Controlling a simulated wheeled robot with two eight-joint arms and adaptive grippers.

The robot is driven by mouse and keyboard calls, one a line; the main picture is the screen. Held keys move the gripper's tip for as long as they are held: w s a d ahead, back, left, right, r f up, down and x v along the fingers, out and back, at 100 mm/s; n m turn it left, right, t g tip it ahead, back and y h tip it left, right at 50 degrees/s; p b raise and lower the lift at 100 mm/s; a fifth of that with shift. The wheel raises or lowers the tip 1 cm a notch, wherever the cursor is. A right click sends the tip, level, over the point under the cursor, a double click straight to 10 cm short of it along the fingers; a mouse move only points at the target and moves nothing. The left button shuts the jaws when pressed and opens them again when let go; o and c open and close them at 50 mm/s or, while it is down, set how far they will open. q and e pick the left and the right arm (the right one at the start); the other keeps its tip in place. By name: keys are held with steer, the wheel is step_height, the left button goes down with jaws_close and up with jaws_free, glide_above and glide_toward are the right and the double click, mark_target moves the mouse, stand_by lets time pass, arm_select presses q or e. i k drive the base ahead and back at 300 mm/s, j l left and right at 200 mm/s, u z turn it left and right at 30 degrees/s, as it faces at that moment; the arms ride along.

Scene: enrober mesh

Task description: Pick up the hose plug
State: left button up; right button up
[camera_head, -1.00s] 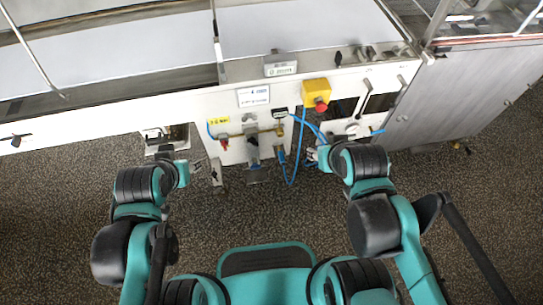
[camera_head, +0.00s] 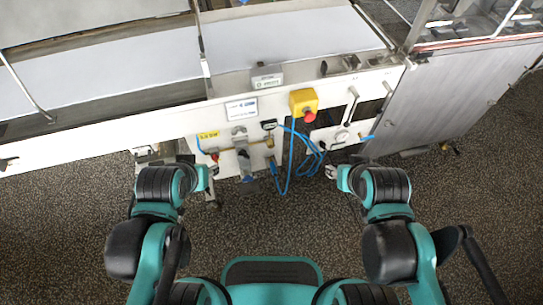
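A blue hose (camera_head: 291,160) hangs in a loop in front of the white machine panel, and a blue fitting (camera_head: 273,167) is at its lower left end. A second bundle of blue hose (camera_head: 312,160) hangs to its right. I cannot tell for sure which end is the hose plug. My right gripper (camera_head: 331,172) is just right of this bundle, apparently apart from it. My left gripper (camera_head: 213,173) is below the yellow label, left of the fitting. Both grippers are too small to tell whether they are open, and I see nothing in them.
A steel cabinet (camera_head: 440,100) stands at the right. The conveyor (camera_head: 280,40) runs above. The speckled floor in front is clear.

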mark_target(273, 165)
steer(key=l+u, duration=0.95)
steer(key=l, duration=0.45)
steer(key=k+l+u, duration=0.1)
steer(key=l, duration=0.3)
steer(key=k+l, duration=0.1)
steer(key=l, duration=0.35)
steer(key=k+l+u, duration=0.1)
steer(key=l, duration=0.35)
steer(key=k+l, duration=0.1)
steer(key=l, duration=0.3)
steer(key=k+l+u, duration=0.1)
steer(key=l, duration=0.35)
steer(key=i+l, duration=0.3)
steer(key=l, duration=0.1)
